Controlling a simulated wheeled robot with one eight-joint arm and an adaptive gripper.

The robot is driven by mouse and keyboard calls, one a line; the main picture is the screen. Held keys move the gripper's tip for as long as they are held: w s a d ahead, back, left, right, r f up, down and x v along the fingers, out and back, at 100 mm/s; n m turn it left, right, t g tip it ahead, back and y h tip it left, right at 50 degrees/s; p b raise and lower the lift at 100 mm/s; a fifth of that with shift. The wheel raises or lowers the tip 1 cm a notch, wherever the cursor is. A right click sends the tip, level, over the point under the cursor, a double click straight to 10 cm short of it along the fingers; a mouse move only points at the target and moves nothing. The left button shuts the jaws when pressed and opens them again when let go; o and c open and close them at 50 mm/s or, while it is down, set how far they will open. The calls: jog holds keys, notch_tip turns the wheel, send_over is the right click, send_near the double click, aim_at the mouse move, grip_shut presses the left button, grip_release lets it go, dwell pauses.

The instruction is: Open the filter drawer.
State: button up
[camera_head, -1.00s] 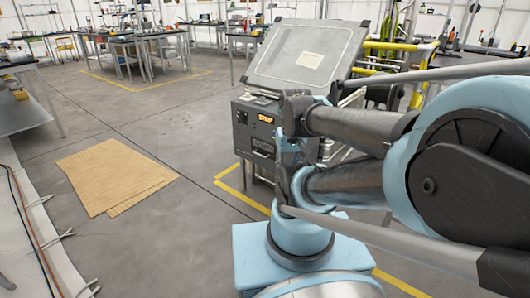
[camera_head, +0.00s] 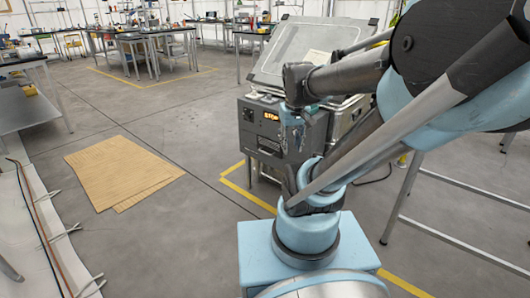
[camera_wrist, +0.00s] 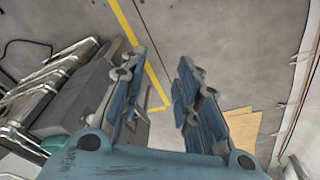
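In the head view my gripper (camera_head: 291,138) hangs in front of the right part of the machine's front. The machine also shows at the left of the wrist view (camera_wrist: 75,103).
Flat brown cardboard sheets (camera_head: 120,172) lie on the floor at the left. A white strip with cables (camera_head: 45,235) runs along the left edge. A metal frame (camera_head: 440,228) stands at the right. Workbenches (camera_head: 150,32) are far back. The middle floor is clear.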

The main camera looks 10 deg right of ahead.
jog(key=w+r+n, duration=0.2)
jog(key=w+r, duration=0.1)
jog(key=w, duration=0.9)
jog(key=n+h, duration=0.1)
jog(key=n, duration=0.4)
send_over(265, 149)
jog(key=s+a, duration=0.3)
jog(key=s, duration=0.4)
jog(key=s+a+x, duration=0.1)
jog(key=s+x, duration=0.1)
jog(key=x, duration=0.7)
jog(key=s+a+f+x, duration=0.1)
jog(key=s+x, duration=0.1)
jog(key=x, duration=0.7)
jog(key=shift+g, duration=0.4)
jog(key=f, duration=0.5)
jog(key=w+d+f, duration=0.1)
jog(key=f, duration=0.5)
jog(key=w+d+f, duration=0.1)
jog(key=f, duration=0.5)
jog(key=shift+w+d+f, duration=0.15)
jog(key=shift+w+d, duration=0.05)
jog(key=shift+w, duration=0.05)
grip_shut()
